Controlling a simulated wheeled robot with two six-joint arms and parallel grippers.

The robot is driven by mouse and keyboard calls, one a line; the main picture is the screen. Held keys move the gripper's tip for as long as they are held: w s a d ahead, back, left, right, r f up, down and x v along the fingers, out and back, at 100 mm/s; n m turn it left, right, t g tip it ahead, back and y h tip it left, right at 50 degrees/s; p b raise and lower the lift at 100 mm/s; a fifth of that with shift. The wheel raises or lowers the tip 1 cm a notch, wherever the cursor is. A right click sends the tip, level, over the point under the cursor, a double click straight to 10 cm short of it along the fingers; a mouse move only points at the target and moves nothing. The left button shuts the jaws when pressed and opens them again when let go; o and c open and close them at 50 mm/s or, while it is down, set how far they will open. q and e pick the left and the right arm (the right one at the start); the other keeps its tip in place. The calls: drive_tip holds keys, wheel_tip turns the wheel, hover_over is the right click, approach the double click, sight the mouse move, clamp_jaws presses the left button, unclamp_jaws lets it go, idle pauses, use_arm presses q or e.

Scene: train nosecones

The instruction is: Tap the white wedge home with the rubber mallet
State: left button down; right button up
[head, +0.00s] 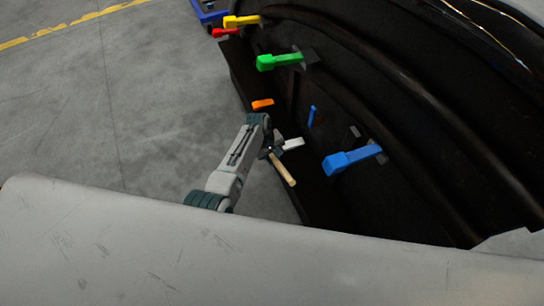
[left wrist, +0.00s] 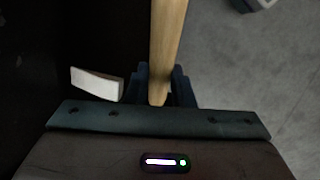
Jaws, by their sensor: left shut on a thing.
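The rubber mallet's pale wooden handle (head: 283,171) slants down to the right from my left gripper (head: 270,151), which is shut on it. In the left wrist view the handle (left wrist: 166,42) runs up between the fingers (left wrist: 160,88) and out of the top of the picture. The mallet's head cannot be made out in either view. The white wedge (head: 293,143) sits just right of my left gripper, against the dark panel. In the left wrist view the wedge (left wrist: 97,83) lies left of the fingers, apart from the handle. My right gripper is not in view.
An orange block (head: 262,104), a small blue piece (head: 312,116), a large blue wedge (head: 350,160), a green wedge (head: 279,61) and a yellow wedge (head: 241,21) are along the curved dark shell (head: 400,120). Open grey floor (head: 110,110) lies to the left.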

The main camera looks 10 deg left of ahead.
use_arm(q)
drive_tip(key=shift+s+a+p, duration=0.35)
drive_tip(key=shift+a+p, duration=0.15)
drive_tip(key=shift+a, duration=0.05)
drive_tip(key=shift+d, duration=0.1)
drive_tip(key=shift+w+d+r, duration=0.1)
drive_tip(key=shift+w+d, duration=0.4)
drive_tip(key=shift+d, duration=0.15)
drive_tip(key=shift+s+a, duration=0.15)
drive_tip(key=shift+a, duration=0.05)
